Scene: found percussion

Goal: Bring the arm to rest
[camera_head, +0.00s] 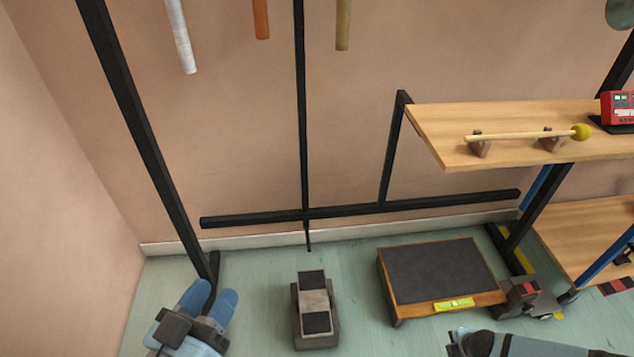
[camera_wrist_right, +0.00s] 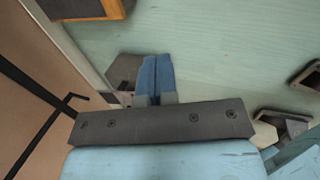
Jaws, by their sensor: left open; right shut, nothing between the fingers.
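My left gripper (camera_head: 212,292) is at the lower left of the head view, its blue fingers pointing up the picture with a gap between them. It is open and empty, above the floor left of a grey pedal-like block (camera_head: 315,300). My right gripper (camera_wrist_right: 155,62) shows in the right wrist view. Its two blue fingers are together with nothing between them, and pale green floor shows beyond. Part of my right arm (camera_head: 510,345) shows at the lower right of the head view; its fingers cannot be made out there.
A low platform (camera_head: 440,270) with a dark top stands on the floor between my arms. At right, a wooden shelf (camera_head: 520,150) bears a mallet (camera_head: 520,135) on two rests and a red device (camera_head: 620,106). A black frame (camera_head: 360,210) and hanging tubes (camera_head: 181,35) are behind.

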